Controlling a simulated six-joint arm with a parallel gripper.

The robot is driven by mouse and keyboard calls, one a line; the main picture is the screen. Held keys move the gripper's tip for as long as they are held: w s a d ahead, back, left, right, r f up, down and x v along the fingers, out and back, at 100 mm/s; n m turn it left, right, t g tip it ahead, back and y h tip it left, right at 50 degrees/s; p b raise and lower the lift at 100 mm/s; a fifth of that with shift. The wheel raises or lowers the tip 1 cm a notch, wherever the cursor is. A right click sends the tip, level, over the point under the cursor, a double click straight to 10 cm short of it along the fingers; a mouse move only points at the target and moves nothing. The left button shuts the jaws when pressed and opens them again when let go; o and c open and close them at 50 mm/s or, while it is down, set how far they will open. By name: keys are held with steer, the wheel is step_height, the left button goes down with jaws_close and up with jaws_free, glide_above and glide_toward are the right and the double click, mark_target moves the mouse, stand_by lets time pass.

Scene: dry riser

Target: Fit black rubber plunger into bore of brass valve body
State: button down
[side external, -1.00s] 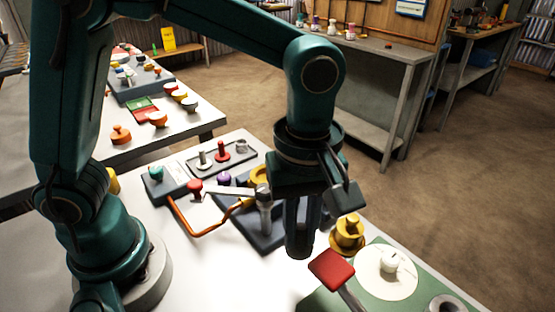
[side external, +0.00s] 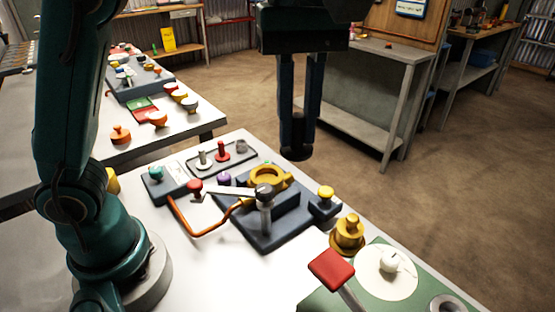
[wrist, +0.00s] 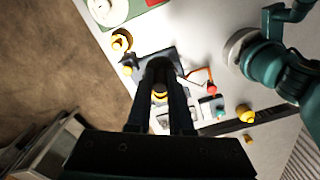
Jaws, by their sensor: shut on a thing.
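My gripper (side external: 298,140) hangs high above the bench with its fingers pointing down. It is shut on the black rubber plunger (side external: 296,154), a dark round piece at the fingertips. The plunger also shows at the fingertips in the wrist view (wrist: 160,68); the fingers hide part of it. The brass valve body (side external: 270,178) sits on a dark blue block below and to the left of the plunger in the side view. Its ring-shaped opening faces up. The plunger is clearly apart from it.
A steel post with a lever (side external: 264,195) stands at the front of the block. A yellow knob on a dark block (side external: 325,198), a stepped brass piece (side external: 347,235) and a red-padded handle (side external: 331,268) lie to the right. An orange pipe (side external: 195,230) bends at the left.

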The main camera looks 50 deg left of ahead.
steer(key=s+a, duration=0.1)
steer(key=a, duration=2.3)
glide_above(267, 180)
step_height(267, 180, down, 12)
steer(key=shift+f, duration=2.05)
steer(key=shift+f, duration=0.1)
